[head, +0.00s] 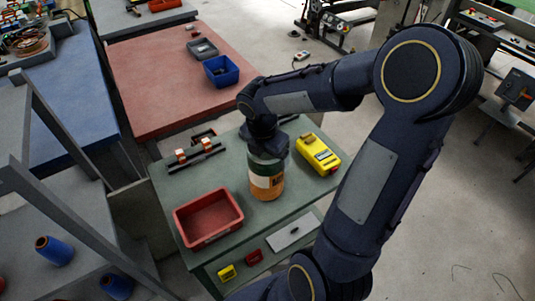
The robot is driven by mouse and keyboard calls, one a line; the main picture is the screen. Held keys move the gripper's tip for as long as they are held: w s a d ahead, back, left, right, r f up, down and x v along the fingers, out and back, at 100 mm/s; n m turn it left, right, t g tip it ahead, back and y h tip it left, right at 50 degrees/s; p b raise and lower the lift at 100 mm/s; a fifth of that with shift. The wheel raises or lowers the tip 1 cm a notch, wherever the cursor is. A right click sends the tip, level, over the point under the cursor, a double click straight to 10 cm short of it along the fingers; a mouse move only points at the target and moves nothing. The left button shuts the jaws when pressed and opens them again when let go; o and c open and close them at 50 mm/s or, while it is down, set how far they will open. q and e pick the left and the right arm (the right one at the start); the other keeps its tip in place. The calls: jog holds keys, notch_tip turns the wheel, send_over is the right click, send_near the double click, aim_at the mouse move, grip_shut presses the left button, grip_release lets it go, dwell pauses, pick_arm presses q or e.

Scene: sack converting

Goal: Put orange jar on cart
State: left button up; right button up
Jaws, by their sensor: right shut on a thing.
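An orange jar (266,183) with a pale label and a green upper part stands upright at the green top of the cart (222,252). Its base appears to rest on the cart top, near the middle. My right gripper (266,150) is above the jar and shut on its upper part; the fingers and the jar's top are largely hidden by the wrist. My left gripper is not in view.
On the cart, a red bin (208,217) is left of the jar, a yellow device (318,155) is to the right, and a dark rack (195,155) is behind left. A red-topped table (160,90) with a blue bin (221,71) stands behind. Grey shelving (75,205) is at left.

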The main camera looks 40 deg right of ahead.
jog(key=shift+f, duration=0.15)
jog(key=o, duration=1.3)
jog(key=shift+c, duration=0.2)
notch_tip(320, 180, up, 11)
jog(key=a, duration=0.2)
jog(key=s+a+m+t+y, duration=0.1)
jog(key=s+a+m+y, duration=0.1)
jog(key=m, duration=0.5)
jog(key=s+a+f+m+t+y, duration=0.1)
jog(key=s+a+m+t, duration=0.1)
jog(key=s+a+m, duration=0.2)
jog(key=s+a+f+m+t+y, duration=0.1)
jog(key=s+a+m+t+y, duration=0.1)
jog(key=s+m, duration=0.6)
jog(key=shift+a+m+y+p, duration=0.3)
jog(key=shift+a+m+p, duration=0.25)
jog(key=shift+m, duration=1.45)
